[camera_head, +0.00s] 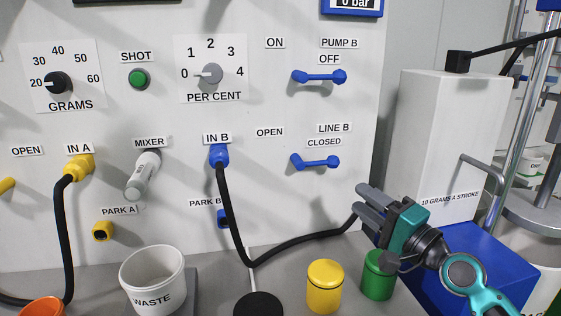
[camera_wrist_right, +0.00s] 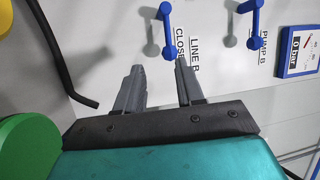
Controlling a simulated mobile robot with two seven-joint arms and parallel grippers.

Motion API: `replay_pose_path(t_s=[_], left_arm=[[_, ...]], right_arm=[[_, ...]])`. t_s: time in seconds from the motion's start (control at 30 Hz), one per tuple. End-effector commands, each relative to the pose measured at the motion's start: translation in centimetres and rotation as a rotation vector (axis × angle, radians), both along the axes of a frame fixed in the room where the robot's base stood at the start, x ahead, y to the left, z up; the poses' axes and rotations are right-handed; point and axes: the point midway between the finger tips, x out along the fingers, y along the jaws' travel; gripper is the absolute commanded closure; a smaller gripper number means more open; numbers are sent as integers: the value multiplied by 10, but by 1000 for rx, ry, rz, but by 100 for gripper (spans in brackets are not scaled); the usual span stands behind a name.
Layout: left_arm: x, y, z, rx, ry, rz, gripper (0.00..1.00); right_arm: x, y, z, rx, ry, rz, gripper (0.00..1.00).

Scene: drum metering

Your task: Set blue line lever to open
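The blue LINE B lever (camera_head: 316,162) is on the white panel, lying about level and reaching to the right under the CLOSED label (camera_head: 324,142). The OPEN label (camera_head: 270,132) is to its upper left. My right gripper (camera_head: 361,202) is below and to the right of the lever, apart from it, with its fingers pointing toward the panel. In the right wrist view the gripper (camera_wrist_right: 160,68) is open and empty, and the lever (camera_wrist_right: 167,30) shows beyond the gap between the fingertips. My left gripper is not in view.
The blue PUMP B lever (camera_head: 320,77) is above the LINE B lever, at OFF. A black hose (camera_head: 300,243) hangs from IN B and passes behind my right gripper. Yellow (camera_head: 325,287) and green (camera_head: 378,277) canisters stand below. A white box (camera_head: 440,140) is at the right.

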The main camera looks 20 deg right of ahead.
Motion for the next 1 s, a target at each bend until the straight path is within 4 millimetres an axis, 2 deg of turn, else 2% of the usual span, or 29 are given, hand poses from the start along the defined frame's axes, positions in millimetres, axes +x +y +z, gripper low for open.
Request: replay_pose_path(t_s=[0.1,0.27,0.53,0.8,1.0], left_arm=[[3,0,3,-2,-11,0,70],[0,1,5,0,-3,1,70],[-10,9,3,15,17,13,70],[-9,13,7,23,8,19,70],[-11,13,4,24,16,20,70]], right_arm=[[0,-2,9,33,-18,8,62],[7,-2,14,43,-21,10,62],[45,4,22,42,-23,9,62],[88,12,28,41,-22,9,62],[112,16,31,40,-20,8,62]])
